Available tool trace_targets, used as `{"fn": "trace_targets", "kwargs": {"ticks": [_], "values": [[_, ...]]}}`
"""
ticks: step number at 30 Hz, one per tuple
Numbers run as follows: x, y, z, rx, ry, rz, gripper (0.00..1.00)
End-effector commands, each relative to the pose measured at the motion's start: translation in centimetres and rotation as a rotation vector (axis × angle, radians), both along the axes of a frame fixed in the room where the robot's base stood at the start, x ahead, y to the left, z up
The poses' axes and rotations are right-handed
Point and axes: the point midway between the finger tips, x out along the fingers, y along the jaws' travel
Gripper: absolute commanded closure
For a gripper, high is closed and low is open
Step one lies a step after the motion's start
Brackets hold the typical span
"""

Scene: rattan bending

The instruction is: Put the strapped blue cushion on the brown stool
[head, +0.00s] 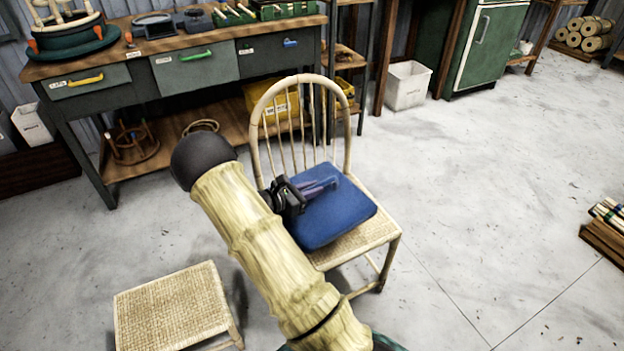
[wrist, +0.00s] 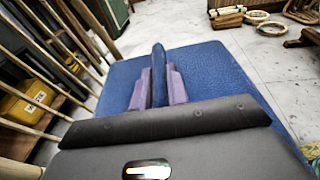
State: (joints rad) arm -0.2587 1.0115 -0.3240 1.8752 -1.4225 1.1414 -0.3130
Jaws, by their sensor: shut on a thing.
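The blue cushion (head: 345,212) is at the seat of a pale rattan chair (head: 385,232); I cannot tell whether it rests on the seat or hangs just above it. My gripper (head: 320,187) is over the cushion's middle. In the wrist view its purple fingers (wrist: 158,88) are shut on a raised blue strap (wrist: 158,62), with the cushion (wrist: 215,75) spread flat beneath. A low stool with a tan woven top (head: 170,308) stands on the floor at lower left, apart from the chair. My arm hides part of the chair and the floor.
The chair's spindled back (head: 348,120) rises behind the cushion. A workbench (head: 215,80) with drawers stands behind, with a brown rattan frame (head: 133,143) on its lower shelf. A white bin (head: 407,87) stands further back. Floor (head: 490,200) on the right is clear up to a low stack (head: 606,235).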

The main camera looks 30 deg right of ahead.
Motion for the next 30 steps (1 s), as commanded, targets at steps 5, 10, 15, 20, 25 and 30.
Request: {"fn": "trace_targets", "kwargs": {"ticks": [5,10,15,20,25,30], "values": [[-1.2,7.8,-2.4,-0.018,0.008,0.215,1.0],[-3.7,14.4,-4.4,-0.011,0.007,0.424,1.0],[-5.9,18.2,-5.4,0.009,0.009,0.567,1.0],[-6.6,19.3,-5.7,0.019,0.007,0.608,1.0],[-6.6,19.3,-5.7,0.019,0.006,0.608,1.0],[-6.6,19.3,-5.7,0.019,0.006,0.607,1.0]]}}
